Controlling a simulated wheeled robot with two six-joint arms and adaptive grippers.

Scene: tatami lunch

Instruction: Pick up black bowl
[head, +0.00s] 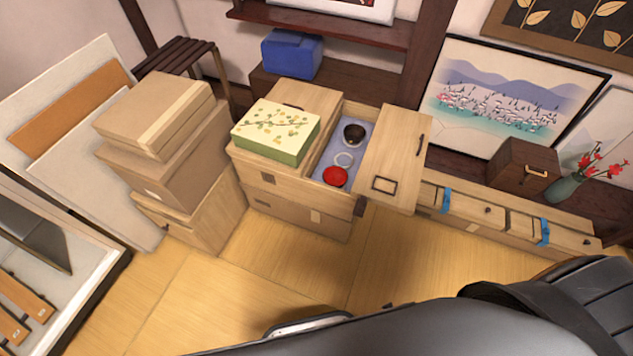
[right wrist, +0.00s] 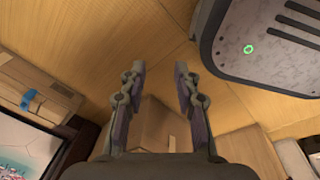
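The black bowl (head: 354,134) sits at the back of an open compartment in a wooden chest in the head view. A white ring-shaped item (head: 344,159) and a red bowl (head: 335,177) lie in front of it on a blue-grey lining (head: 327,165). My right gripper (right wrist: 160,72) shows in the right wrist view with its two fingers apart and nothing between them. It is over the floor, away from the bowl. My left gripper is not in view.
A green patterned box (head: 277,133) stands on the chest, left of the compartment. A wooden lid (head: 393,160) lies at its right. Stacked boxes (head: 160,115) stand at left. A flower vase (head: 563,189) stands at right. The tatami floor (head: 270,270) in front is clear.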

